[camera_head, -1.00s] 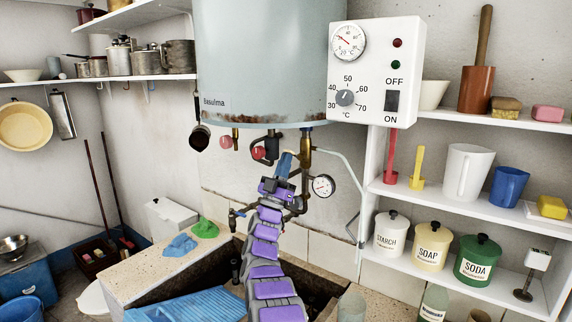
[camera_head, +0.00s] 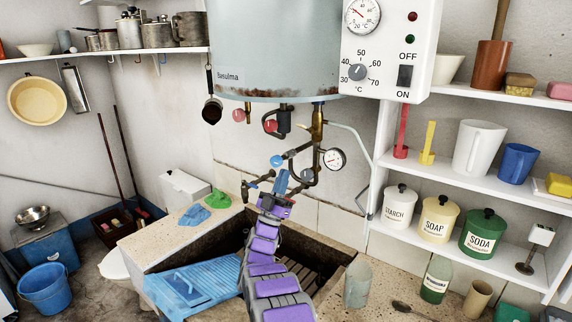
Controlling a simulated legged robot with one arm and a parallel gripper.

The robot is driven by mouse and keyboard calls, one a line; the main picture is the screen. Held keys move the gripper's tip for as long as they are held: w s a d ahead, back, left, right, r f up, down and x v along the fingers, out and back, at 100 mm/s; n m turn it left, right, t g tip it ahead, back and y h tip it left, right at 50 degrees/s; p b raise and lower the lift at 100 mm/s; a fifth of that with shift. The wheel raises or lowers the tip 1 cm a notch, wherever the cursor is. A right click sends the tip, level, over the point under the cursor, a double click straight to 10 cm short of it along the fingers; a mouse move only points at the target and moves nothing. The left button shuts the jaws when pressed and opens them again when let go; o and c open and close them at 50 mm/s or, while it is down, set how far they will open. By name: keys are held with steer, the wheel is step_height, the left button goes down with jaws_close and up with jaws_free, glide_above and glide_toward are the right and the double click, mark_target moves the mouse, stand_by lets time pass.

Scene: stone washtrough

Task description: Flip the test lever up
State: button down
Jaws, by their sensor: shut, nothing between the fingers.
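My gripper (camera_head: 282,180) shows small at the end of my purple and grey arm. Its blue jaws look closed, with nothing visible between them. It is just below a round blue knob (camera_head: 277,161), and I cannot tell whether they touch. An upright brass valve (camera_head: 318,125) hangs under the pale blue boiler (camera_head: 275,50), up and to the right of my gripper. No part of the pipework stands out clearly as the test lever; it is too small or hidden to tell.
A pressure gauge (camera_head: 334,160) sits right of my gripper, and two red knobs (camera_head: 239,115) hang above. The stone trough (camera_head: 325,262) lies below, with a blue washboard (camera_head: 195,285). A control box (camera_head: 388,45) is at upper right, beside the white shelves (camera_head: 470,180).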

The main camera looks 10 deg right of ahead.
steer(key=w+a+r+n+y, duration=0.25)
steer(key=w+n+y, duration=0.4)
steer(key=y, duration=1.05)
steer(key=s+a+f+n+g+y, duration=0.2)
steer(key=s+a+f+g+y, duration=0.15)
steer(key=s, duration=0.35)
steer(key=s+a+f+n+g+y, duration=0.2)
steer(key=s+n+g, duration=0.15)
steer(key=s, duration=0.35)
steer(key=s+d+f+m+g, duration=0.1)
steer(key=s+d+f+g, duration=0.2)
steer(key=s, duration=1.4)
steer(key=s+d+f+m+g+h, duration=0.1)
steer(key=s+d+f+g, duration=0.3)
steer(key=s, duration=1.4)
steer(key=s+d+f+m+g+h, duration=0.1)
steer(key=s+d+f+g, duration=0.3)
steer(key=s+g, duration=0.5)
steer(key=s, duration=0.9)
steer(key=shift+s+d, duration=0.25)
steer(key=shift+a, duration=0.25)
